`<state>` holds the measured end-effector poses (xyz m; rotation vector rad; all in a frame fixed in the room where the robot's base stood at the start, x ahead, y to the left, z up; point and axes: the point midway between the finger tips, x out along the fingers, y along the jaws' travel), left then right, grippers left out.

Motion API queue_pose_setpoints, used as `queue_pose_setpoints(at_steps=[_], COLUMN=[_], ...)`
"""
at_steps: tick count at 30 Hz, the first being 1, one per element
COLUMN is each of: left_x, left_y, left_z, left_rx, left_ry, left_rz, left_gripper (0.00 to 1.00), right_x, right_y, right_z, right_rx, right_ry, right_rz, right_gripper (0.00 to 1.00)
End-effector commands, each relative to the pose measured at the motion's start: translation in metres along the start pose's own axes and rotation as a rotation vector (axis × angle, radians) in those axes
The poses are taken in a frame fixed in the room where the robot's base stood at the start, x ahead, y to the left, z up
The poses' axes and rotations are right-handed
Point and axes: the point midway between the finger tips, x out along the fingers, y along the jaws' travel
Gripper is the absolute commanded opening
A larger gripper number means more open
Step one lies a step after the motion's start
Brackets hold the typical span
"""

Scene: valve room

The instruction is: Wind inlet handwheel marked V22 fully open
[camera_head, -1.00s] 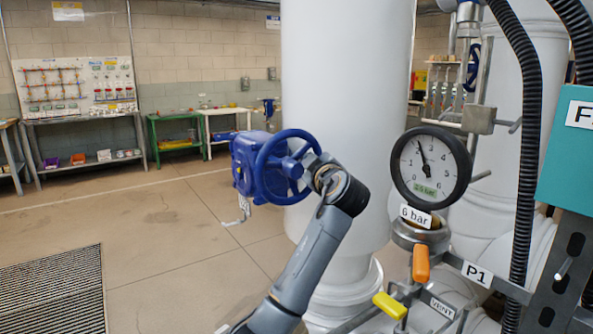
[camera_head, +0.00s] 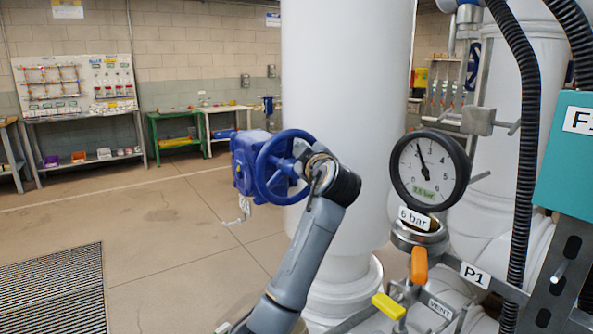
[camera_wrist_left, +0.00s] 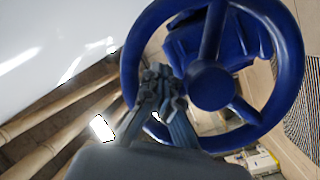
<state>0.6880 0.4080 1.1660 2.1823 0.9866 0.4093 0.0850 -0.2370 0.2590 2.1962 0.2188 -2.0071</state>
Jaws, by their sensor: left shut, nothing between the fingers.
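A blue handwheel (camera_head: 262,168) stands on a blue gearbox (camera_head: 243,160) in front of the large white pipe in the head view. A small tag (camera_head: 244,208) hangs below it, too small to read. My left gripper (camera_head: 304,158) is at the right side of the wheel. In the left wrist view the wheel (camera_wrist_left: 290,90) fills the right half, with its hub and spokes showing. The left fingers (camera_wrist_left: 162,88) are shut and empty, overlapping the wheel's left rim; I cannot tell whether they touch it. My right gripper is not in view.
A round pressure gauge (camera_head: 430,170) stands right of my arm, above an orange lever (camera_head: 419,265) and a yellow lever (camera_head: 388,305). Black hoses (camera_head: 527,150) and a teal box (camera_head: 568,160) are at the right. The floor (camera_head: 165,235) left of the wheel is clear.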

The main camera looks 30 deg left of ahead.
Motion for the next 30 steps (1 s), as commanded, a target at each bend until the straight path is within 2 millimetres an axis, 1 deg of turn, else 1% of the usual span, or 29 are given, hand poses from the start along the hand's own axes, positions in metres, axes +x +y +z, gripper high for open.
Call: queue_pose_setpoints(at_steps=[5, 12, 22, 27, 30], left_x=[0.000, -0.005, -0.005, -0.009, -0.010], left_y=[-0.001, -0.008, -0.010, -0.019, -0.021], left_z=[-0.003, -0.017, -0.017, -0.025, -0.027], left_rx=[-0.001, -0.002, 0.000, -0.001, 0.000], left_ry=[0.003, 0.004, 0.003, 0.003, 0.003], left_rz=[-0.001, -0.003, -0.003, -0.005, -0.004], left_gripper=[0.00, 0.00, 0.00, 0.00, 0.00], right_x=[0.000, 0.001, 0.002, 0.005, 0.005], right_y=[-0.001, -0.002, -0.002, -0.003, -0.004], right_z=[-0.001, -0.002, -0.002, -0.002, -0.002], right_rx=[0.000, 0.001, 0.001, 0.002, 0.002], right_ry=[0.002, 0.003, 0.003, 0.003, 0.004], right_rz=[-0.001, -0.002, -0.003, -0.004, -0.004], right_gripper=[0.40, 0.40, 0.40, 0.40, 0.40])
